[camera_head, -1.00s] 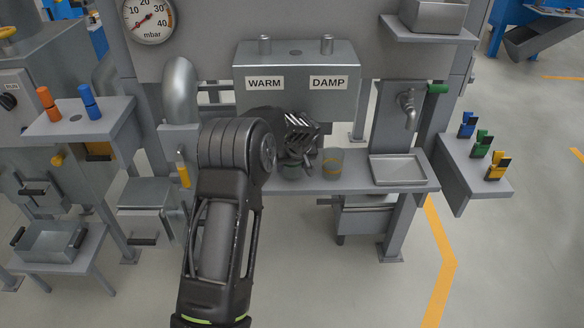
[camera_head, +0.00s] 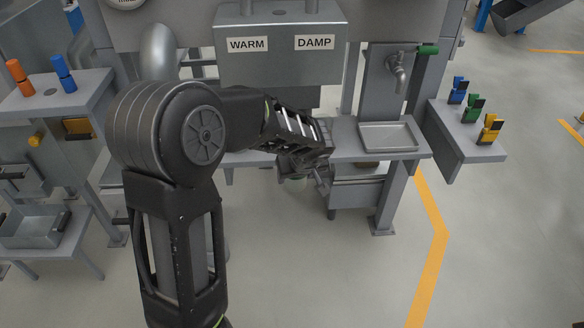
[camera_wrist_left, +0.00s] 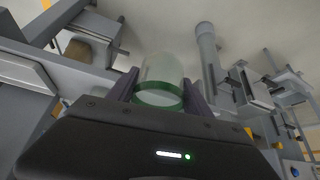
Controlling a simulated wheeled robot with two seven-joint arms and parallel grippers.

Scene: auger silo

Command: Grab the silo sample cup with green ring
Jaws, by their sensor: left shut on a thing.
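The clear sample cup with a green ring (camera_wrist_left: 161,75) sits between the two fingers of my left gripper (camera_wrist_left: 160,92) in the left wrist view. The fingers are shut on it, one on each side, near the ring. In the head view my left gripper (camera_head: 312,176) is in front of the front edge of the grey shelf. Only a pale bit of the cup (camera_head: 294,184) shows below the gripper there; the rest is hidden by it. My right gripper is not in view.
The grey shelf (camera_head: 350,150) carries a shallow tray (camera_head: 388,136) under a tap (camera_head: 397,72). A box labelled WARM and DAMP (camera_head: 281,62) is above. A side shelf with coloured clips (camera_head: 470,150) stands right. The floor in front (camera_head: 300,270) is clear.

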